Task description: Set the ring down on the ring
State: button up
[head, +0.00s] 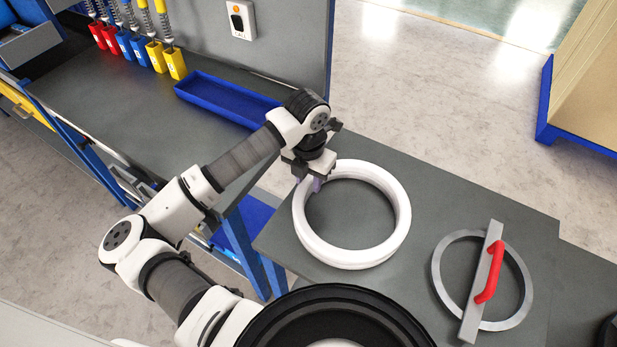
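A thick white ring (398,212) lies on the grey table top at the middle of the head view. Its side shows a groove line, so it may be two white rings stacked; I cannot tell which. My gripper (312,184) points down at the ring's upper left rim, with its pale fingertips at or touching the rim. The fingertips are small and partly hidden, so I cannot tell whether they are closed on the rim. A flat metal ring (441,275) with a bar across it and a red handle (490,272) lies to the right, apart from the white ring.
The grey table (470,213) has free room between and behind the rings. A workbench (120,100) with a blue tray (228,100) and several coloured bins stands at the upper left, beside my arm. A wall switch (238,18) is above it. A blue-edged cabinet (590,90) is far right.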

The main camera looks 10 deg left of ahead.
jog(key=shift+o, duration=1.4)
notch_tip(320, 180, up, 21)
jog(key=shift+p, duration=0.3)
jog(key=shift+s+a+f, duration=0.1)
jog(key=shift+f, duration=0.1)
